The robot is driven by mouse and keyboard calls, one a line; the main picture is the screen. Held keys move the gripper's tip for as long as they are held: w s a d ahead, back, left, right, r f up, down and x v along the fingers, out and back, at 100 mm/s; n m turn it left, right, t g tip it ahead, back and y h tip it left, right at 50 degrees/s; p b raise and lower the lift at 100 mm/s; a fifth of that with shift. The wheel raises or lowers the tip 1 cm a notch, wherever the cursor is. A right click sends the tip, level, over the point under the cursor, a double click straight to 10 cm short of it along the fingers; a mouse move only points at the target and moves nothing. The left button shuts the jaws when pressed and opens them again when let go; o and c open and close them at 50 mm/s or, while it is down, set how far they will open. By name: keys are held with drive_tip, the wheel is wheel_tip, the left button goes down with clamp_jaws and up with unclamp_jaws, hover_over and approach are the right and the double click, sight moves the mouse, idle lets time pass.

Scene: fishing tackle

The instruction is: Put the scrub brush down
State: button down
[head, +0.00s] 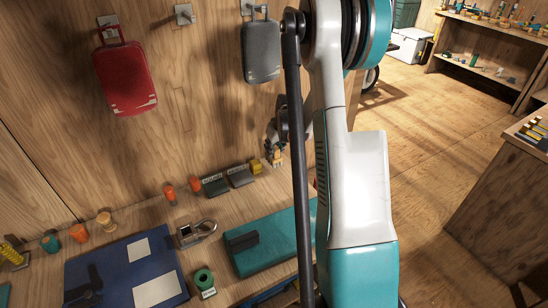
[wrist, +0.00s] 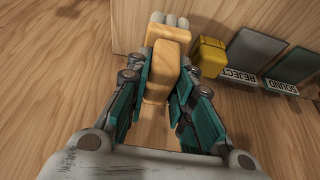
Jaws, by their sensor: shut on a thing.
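The scrub brush (wrist: 164,50) has a pale wooden body with light, rounded bristle tufts at its far end. My gripper (wrist: 158,85) is shut on it, with teal fingers on both sides of the wood. In the head view my gripper (head: 275,140) is small and partly behind my arm, close to the wooden wall at the back of the bench. The brush (head: 276,158) shows only in part there, low by the bench top. I cannot tell whether it touches the bench.
A yellow block (wrist: 208,55) stands just right of the brush, then dark trays labelled REJECT (wrist: 246,54) and SOUND (wrist: 294,66). The wooden wall (wrist: 220,15) rises behind. Bare bench (wrist: 45,90) lies left of my gripper.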

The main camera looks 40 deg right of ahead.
drive_tip(key=shift+f+b, duration=0.45)
drive_tip(key=shift+f, duration=1)
drive_tip(key=shift+f, duration=0.2)
drive_tip(key=c, duration=1.4)
unclamp_jaws()
drive_tip(key=shift+r, duration=0.15)
drive_tip(key=p+v, duration=0.4)
drive_tip(key=v, duration=0.8)
